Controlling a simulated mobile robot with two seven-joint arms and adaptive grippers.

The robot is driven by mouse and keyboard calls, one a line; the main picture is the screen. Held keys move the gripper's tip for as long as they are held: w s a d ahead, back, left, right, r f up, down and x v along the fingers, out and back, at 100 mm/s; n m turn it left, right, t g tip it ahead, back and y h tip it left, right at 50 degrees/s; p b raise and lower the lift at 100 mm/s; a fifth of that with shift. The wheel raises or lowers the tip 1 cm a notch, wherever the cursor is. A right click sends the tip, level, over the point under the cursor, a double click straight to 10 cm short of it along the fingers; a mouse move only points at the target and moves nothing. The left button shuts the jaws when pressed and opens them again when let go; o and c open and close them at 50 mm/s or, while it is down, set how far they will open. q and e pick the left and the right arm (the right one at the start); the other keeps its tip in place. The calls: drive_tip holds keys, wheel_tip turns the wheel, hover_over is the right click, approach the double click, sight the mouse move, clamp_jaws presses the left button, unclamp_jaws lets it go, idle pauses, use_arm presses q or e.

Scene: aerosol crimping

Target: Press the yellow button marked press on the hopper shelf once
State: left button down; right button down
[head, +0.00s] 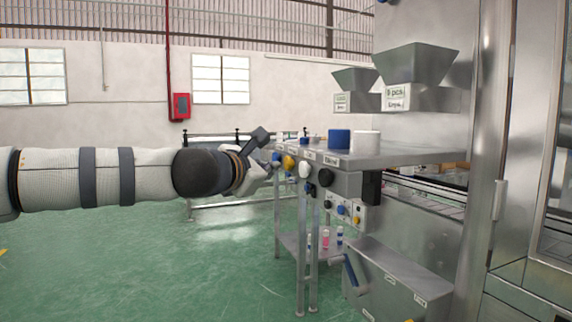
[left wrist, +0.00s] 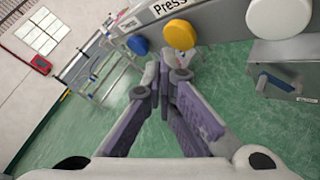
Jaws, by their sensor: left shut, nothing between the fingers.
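The yellow button (head: 289,162) is a round knob on the front edge of the grey hopper shelf (head: 395,154), between a blue button (head: 276,157) and a white one (head: 305,170). In the left wrist view the yellow button (left wrist: 179,35) sits under the "Press" label (left wrist: 170,7), just beyond my fingertips. My left gripper (head: 267,167) comes in from the left and is shut and empty, its tips close to the blue and yellow buttons. The wrist view shows the shut fingers (left wrist: 167,72) with a seeming small gap to the yellow button. My right gripper is out of view.
A black knob (head: 325,177) is further right on the shelf edge. A blue cup (head: 339,139) and a white cup (head: 367,142) stand on the shelf under two metal hoppers (head: 417,64). A metal box with a blue handle (head: 350,270) is below. Open green floor lies left.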

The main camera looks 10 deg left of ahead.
use_arm(q)
drive_tip(key=shift+w+d, duration=0.25)
drive_tip(key=shift+d, duration=0.05)
drive_tip(key=shift+w+d, duration=0.25)
drive_tip(key=shift+d, duration=0.2)
idle(0.8)
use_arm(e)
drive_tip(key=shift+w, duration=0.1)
use_arm(q)
drive_tip(key=shift+s+a, duration=0.5)
drive_tip(key=shift+a, duration=0.25)
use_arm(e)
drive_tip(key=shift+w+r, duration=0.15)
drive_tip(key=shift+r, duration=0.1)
use_arm(q)
drive_tip(key=shift+s+a+p, duration=0.4)
drive_tip(key=shift+s+a, duration=0.3)
drive_tip(key=shift+a, duration=0.35)
drive_tip(key=shift+s+a+p, duration=0.4)
drive_tip(key=shift+s+a, duration=0.3)
drive_tip(key=shift+a, duration=0.35)
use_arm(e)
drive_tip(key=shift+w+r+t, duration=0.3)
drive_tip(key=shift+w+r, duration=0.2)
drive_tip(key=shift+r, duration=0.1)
